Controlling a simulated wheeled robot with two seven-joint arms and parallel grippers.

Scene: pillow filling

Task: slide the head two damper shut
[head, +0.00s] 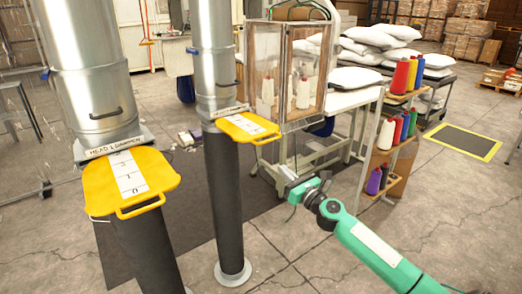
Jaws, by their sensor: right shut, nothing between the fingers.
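Two yellow damper plates with white number scales and loop handles stick out from two vertical pipes. The near damper (105,187) is at the left, and its label reads roughly "HEAD 1 DAMPER". The far damper (240,122) is on the middle pipe; its label is too small to read. Both plates stand out toward the viewer from their pipes. My right gripper (290,179) is shut and empty, to the right of and lower in the picture than the far damper's handle (268,140), apart from it. My left gripper is not in view.
A thread rack (385,150) with coloured cones stands behind my right arm. A glass-sided cabinet (290,70) on a bench is behind the far damper. White pillows (370,40) are piled at the back. Dark hoses (225,200) hang below the dampers.

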